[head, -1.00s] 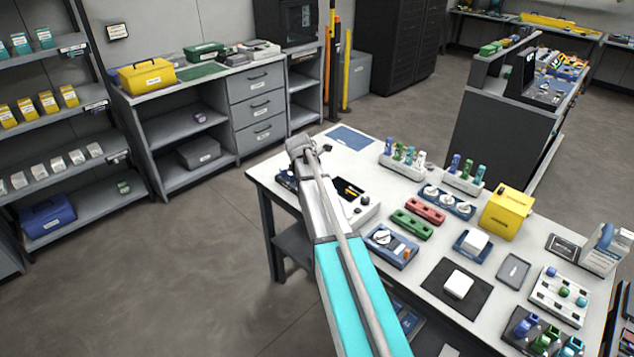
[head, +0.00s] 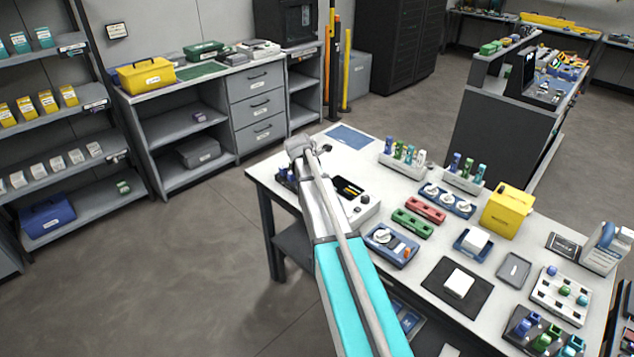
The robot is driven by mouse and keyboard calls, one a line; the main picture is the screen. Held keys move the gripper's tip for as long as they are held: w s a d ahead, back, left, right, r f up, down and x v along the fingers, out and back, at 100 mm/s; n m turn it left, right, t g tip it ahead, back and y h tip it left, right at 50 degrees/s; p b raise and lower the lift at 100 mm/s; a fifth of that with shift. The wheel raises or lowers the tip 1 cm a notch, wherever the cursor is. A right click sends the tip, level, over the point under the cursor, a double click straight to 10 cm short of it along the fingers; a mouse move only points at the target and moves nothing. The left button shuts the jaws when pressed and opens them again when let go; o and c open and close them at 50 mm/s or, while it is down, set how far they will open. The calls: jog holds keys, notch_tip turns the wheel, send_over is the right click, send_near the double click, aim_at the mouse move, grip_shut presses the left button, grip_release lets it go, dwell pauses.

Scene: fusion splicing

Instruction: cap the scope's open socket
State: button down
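My arm reaches up across the table from the bottom of the head view and hides its own far end. I cannot make out my gripper's fingers. A pale device with a black panel and round knobs (head: 367,203) lies partly behind the arm; I cannot tell whether it is the scope. A blue device with a round white part and an orange detail (head: 391,246) lies right of the arm. Small blue, green and teal pieces stand in two pale racks (head: 402,170) (head: 463,181) at the back. No open socket or cap can be told for certain at this size.
The table (head: 432,256) also holds a yellow box (head: 507,211), red (head: 425,209) and green (head: 411,224) holders, a dark mat with a white block (head: 459,283), a grey tray (head: 514,270) and a pegged white board (head: 560,297). A blue mat (head: 351,137) lies bare at the far corner.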

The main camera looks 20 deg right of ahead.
jog(key=shift+f+b, duration=0.65)
jog(key=shift+f, duration=0.05)
dwell(0.6)
jog(key=shift+c, duration=2)
grip_release()
jog(key=shift+r, duration=0.1)
jog(key=shift+r+p, duration=2.95)
jog(key=shift+p, duration=0.1)
jog(key=shift+s, duration=0.1)
